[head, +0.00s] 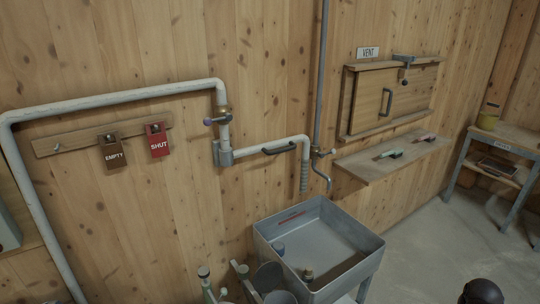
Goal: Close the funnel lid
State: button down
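I cannot make out a funnel or a funnel lid in the head view. My gripper is not in view. A dark rounded shape (482,291) shows at the bottom right edge, and I cannot tell what it is.
A grey sink (335,235) stands against the wooden wall, with grey containers (268,277) at its left. White pipes (110,98), "EMPTY" (113,157) and "SHUT" (157,146) tags, a shelf (390,157) and a "VENT" hatch (378,98) line the wall. Floor (435,235) is clear at right before a table (510,137).

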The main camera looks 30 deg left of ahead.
aim_at(269, 274)
jog(key=u, duration=1.2)
jog(key=k, duration=0.95)
jog(key=i, duration=0.75)
